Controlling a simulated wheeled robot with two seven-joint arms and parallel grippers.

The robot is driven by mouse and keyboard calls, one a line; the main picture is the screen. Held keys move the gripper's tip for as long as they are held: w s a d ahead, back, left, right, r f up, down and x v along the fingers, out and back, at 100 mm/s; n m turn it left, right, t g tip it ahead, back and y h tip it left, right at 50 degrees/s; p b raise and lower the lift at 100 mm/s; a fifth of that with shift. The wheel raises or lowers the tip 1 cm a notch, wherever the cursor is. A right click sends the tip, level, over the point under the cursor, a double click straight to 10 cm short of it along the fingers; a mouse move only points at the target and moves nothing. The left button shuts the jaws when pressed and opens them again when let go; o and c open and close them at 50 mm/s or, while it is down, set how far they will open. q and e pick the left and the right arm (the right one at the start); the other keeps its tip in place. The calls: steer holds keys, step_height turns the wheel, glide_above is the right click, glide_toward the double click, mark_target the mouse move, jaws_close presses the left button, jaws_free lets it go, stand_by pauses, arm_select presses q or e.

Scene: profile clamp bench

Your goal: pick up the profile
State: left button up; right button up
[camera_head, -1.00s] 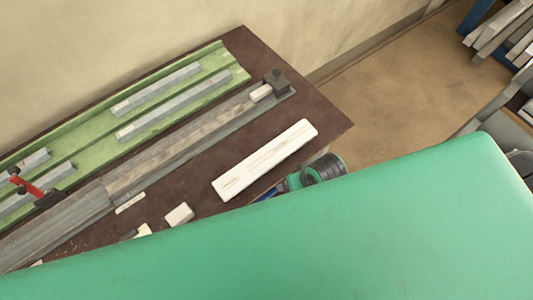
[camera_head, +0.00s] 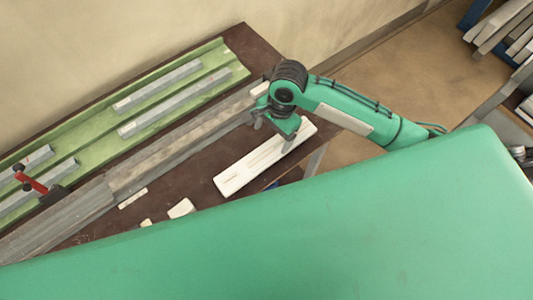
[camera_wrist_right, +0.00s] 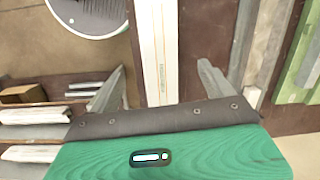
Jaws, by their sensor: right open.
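The white profile (camera_head: 240,175), a long flat bar with thin lines along its top, lies on the dark brown bench. In the right wrist view the profile (camera_wrist_right: 156,45) runs upward between the spread fingers. My right gripper (camera_head: 274,136) is open over the profile's far right end, partly covering it. In the wrist view the right gripper (camera_wrist_right: 165,80) has a finger on each side of the profile, with nothing held. I cannot tell its exact height above the bench. My left gripper is not in view.
A grey rail (camera_head: 150,165) runs along the bench (camera_head: 140,215) behind the profile. A green tray (camera_head: 95,137) holds several grey bars. A red-handled clamp (camera_head: 33,183) stands at the left. Small white blocks (camera_head: 181,208) lie in front. A round pale object (camera_wrist_right: 90,10) is beside the bench.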

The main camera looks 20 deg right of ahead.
mark_target(268, 152)
steer(key=shift+m, duration=0.6)
step_height(268, 152, down, 8)
steer(key=shift+a+r+p, duration=0.1)
steer(key=shift+a+p, duration=0.05)
steer(key=shift+p, duration=0.6)
steer(key=f+p, duration=0.1)
steer(key=f, duration=0.1)
steer(key=a+f+p, duration=0.1)
steer(key=f, duration=0.1)
steer(key=shift+s+f, duration=0.15)
steer(key=shift+f, duration=0.45)
steer(key=c, duration=1.2)
steer(key=shift+c, duration=0.8)
steer(key=shift+r, duration=0.1)
